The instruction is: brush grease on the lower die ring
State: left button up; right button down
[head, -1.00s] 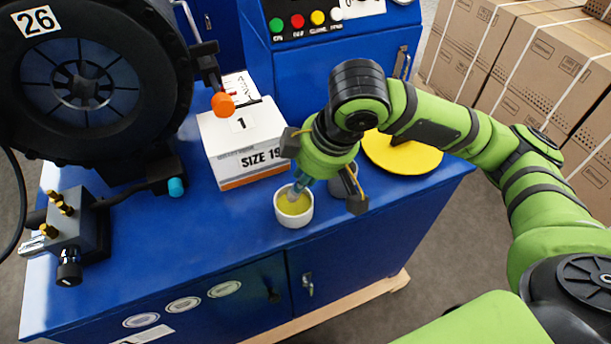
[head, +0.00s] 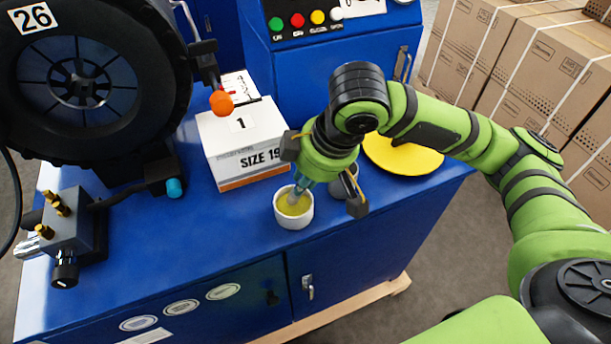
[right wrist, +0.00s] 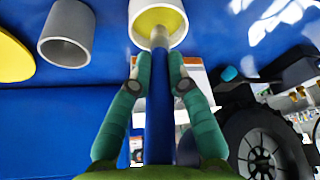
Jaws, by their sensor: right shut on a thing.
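The crimper head (head: 168,100), black and round with a 26 label, stands at the left of the head view. A dark segmented die ring (head: 118,82) sits in its opening; I cannot tell grease on its lower part. My right gripper (head: 306,184) is shut on a brush with a blue handle (right wrist: 158,120). The brush tip (right wrist: 159,38) is inside a white pot of yellow grease (head: 293,221), which also shows at the top of the right wrist view (right wrist: 178,36). My left gripper is not in view.
A grey cup (right wrist: 62,50) stands beside the pot. A white SIZE 19 box (head: 240,150) is behind it, with an orange ball (head: 221,103) above. A yellow disc (head: 405,158) lies to the right. The blue bench top (head: 190,245) is clear in front.

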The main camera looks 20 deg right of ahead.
jog(key=shift+f, duration=0.55)
dwell(0.4)
jog(key=shift+s+f+p, duration=0.1)
jog(key=shift+f+p, duration=0.05)
jog(key=shift+p, duration=0.15)
dwell(2.1)
notch_tip(320, 180, up, 7)
jog(key=p, duration=0.9)
dwell(0.8)
